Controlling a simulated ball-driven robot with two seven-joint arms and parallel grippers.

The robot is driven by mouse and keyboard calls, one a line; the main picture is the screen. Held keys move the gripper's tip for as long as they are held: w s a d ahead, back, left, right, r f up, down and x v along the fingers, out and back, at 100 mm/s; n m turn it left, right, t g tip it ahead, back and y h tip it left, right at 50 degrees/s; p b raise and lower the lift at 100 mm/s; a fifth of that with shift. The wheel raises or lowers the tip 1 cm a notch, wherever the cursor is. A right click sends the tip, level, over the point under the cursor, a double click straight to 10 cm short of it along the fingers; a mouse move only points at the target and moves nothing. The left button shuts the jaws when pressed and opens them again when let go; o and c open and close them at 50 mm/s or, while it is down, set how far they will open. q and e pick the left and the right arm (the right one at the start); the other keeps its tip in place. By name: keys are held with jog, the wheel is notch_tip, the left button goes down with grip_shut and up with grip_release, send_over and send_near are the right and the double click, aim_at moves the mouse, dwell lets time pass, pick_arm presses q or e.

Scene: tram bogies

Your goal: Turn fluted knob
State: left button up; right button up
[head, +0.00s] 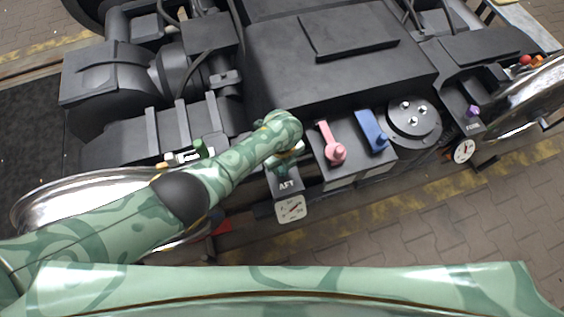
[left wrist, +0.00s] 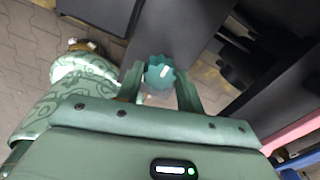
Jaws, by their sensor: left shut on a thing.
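The fluted knob (left wrist: 160,73) is teal with a scalloped rim and a pale mark on its face. In the left wrist view it sits between the two fingers of my left gripper (left wrist: 160,84), which is shut on it. In the head view my left gripper (head: 287,160) is over the panel marked AFT (head: 285,186), and my own wrist and fingers mostly hide the knob there. My right gripper is in neither view.
A white dial gauge (head: 291,209) is just below the AFT panel. To its right are a pink lever (head: 333,145), a blue lever (head: 372,132) and a round black cover (head: 414,122). A purple knob (head: 473,111) and another gauge (head: 464,150) are farther right.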

pick_arm(q)
jog(key=shift+s+d, duration=0.2)
jog(key=shift+d, duration=0.1)
jog(key=o, duration=1)
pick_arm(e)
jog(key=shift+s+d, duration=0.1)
pick_arm(q)
jog(key=shift+a, duration=0.1)
notch_tip(320, 180, up, 16)
jog(key=p, duration=1)
jog(key=shift+r+p, duration=0.15)
jog(key=shift+p, duration=0.15)
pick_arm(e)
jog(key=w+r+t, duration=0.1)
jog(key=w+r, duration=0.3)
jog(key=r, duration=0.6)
